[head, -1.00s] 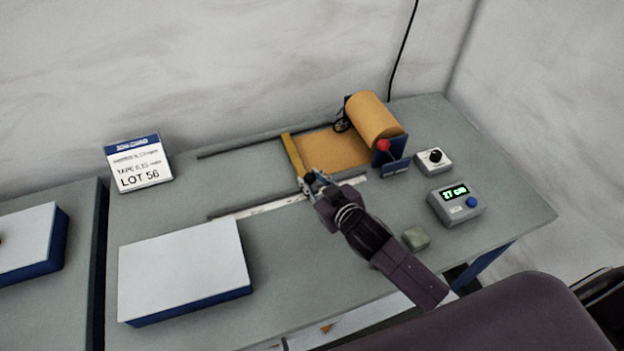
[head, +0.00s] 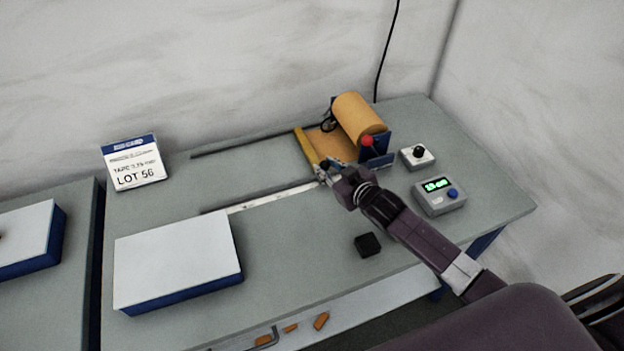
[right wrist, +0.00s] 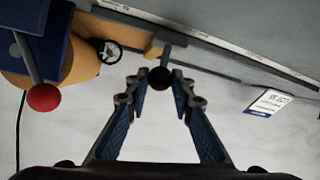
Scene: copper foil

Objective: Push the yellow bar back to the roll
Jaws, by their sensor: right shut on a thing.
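The yellow bar (head: 306,147) lies across the bench at the left end of a short stretch of copper foil (head: 328,144). The foil runs right to the copper roll (head: 360,118) in its blue holder. My right gripper (head: 324,168) is at the near end of the bar, shut on its black knob. In the right wrist view the black knob (right wrist: 160,77) sits between the fingertips, with a bit of the yellow bar (right wrist: 154,50) behind it. My left gripper is not in view.
A ruler strip (head: 275,198) and a dark rail (head: 240,143) run along the bench. A red knob (head: 367,141) is on the roll holder. A display box (head: 438,196) and a dial box (head: 417,156) stand right. A black block (head: 367,244) and white-topped box (head: 178,258) are in front.

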